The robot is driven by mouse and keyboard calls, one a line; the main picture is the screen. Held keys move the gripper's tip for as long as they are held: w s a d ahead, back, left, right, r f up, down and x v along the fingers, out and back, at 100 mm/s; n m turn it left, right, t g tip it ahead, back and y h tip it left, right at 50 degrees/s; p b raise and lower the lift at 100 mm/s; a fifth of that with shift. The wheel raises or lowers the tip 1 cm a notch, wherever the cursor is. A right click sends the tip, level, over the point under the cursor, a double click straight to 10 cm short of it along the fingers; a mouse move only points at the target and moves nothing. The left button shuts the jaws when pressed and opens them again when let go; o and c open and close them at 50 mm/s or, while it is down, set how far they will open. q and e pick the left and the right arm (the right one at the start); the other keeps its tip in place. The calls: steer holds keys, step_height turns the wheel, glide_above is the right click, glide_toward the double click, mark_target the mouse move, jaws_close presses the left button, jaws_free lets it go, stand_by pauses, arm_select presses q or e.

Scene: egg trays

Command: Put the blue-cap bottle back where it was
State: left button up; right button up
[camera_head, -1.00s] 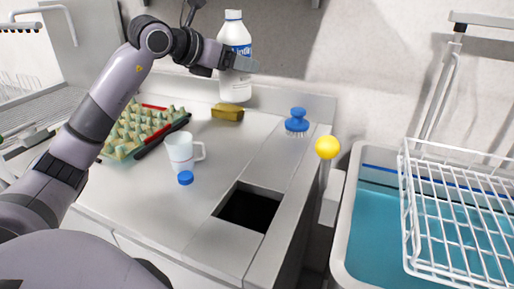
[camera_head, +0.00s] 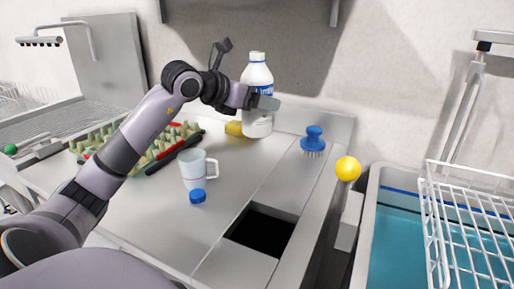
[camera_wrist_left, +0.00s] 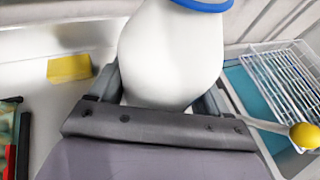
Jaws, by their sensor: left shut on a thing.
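A white bottle (camera_head: 257,76) with a blue label stands upright at the back of the counter, and its top looks white. My left gripper (camera_head: 262,101) is shut around its body. In the left wrist view the bottle (camera_wrist_left: 172,55) fills the space between the two fingers, with a blue band at the picture's top edge. I cannot tell whether its base touches the counter. A loose blue cap (camera_head: 197,196) lies on the counter in front of the clear measuring cup. My right gripper is not in view.
The measuring cup (camera_head: 194,171) and a yellow sponge (camera_head: 234,128) are left of the bottle. An egg tray (camera_head: 92,139) is further left.

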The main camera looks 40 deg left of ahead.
arm_select(q)
step_height(320, 180, down, 11)
steer(key=shift+f, duration=0.2)
stand_by(0.4)
steer(key=shift+f+b, duration=0.25)
steer(key=shift+b, duration=0.2)
steer(key=o, duration=1.4)
steer(key=shift+r+p, duration=0.25)
steer(key=shift+p, duration=0.05)
steer(key=shift+s, duration=0.3)
steer(key=d+b+v, duration=0.1)
steer(key=v, duration=1)
steer(key=shift+s+a+b, duration=0.2)
steer(key=shift+a+b, duration=0.15)
steer(key=shift+a, duration=0.15)
